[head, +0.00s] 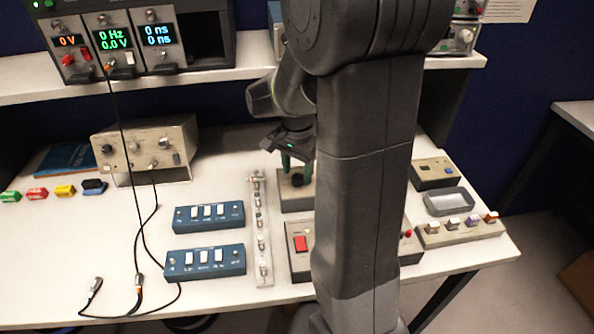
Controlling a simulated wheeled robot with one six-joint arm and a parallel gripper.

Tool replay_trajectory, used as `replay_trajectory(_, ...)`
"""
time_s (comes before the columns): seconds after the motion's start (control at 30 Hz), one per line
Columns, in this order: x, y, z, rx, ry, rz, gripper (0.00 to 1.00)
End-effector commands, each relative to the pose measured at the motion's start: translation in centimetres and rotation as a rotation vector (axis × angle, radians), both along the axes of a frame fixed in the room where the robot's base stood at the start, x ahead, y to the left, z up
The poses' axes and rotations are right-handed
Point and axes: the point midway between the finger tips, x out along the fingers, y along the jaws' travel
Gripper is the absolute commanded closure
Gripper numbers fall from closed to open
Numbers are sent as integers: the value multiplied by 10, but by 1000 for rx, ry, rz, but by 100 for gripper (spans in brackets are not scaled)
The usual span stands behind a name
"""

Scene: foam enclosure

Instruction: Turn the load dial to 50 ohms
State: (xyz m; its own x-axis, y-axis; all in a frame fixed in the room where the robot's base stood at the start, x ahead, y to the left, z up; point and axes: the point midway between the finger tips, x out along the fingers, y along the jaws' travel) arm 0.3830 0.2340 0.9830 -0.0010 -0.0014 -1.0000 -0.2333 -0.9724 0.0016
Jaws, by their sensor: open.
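My gripper (297,166) points down just above the dial, with green fingers apart. I cannot tell whether the fingertips reach down around the dial. My arm hides the area to the right of the box.
A clear strip with fittings (259,235) lies left of the box. Two blue switch boxes (206,262) are further left. A box with a red switch (301,243) stands in front. Cables (139,280) trail over the left bench. A shelf (215,76) with instruments runs behind.

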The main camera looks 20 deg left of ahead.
Motion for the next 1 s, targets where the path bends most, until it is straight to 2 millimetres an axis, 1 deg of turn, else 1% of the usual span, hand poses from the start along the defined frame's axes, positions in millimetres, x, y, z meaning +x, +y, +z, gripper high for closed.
replay_trajectory(0.03,0,0,-4,-1,1,0,52)
replay_trajectory(0.13,0,0,-8,0,0,0,52)
replay_trajectory(0.4,0,0,-9,1,0,0,52)
replay_trajectory(0.57,0,0,-9,1,-1,0,84)
replay_trajectory(0.6,0,0,-9,1,-1,0,91)
replay_trajectory(0.63,0,0,-9,1,-1,0,97)
replay_trajectory(0.87,0,0,-8,1,-1,12,97)
replay_trajectory(1.0,0,0,-8,1,-1,53,97)
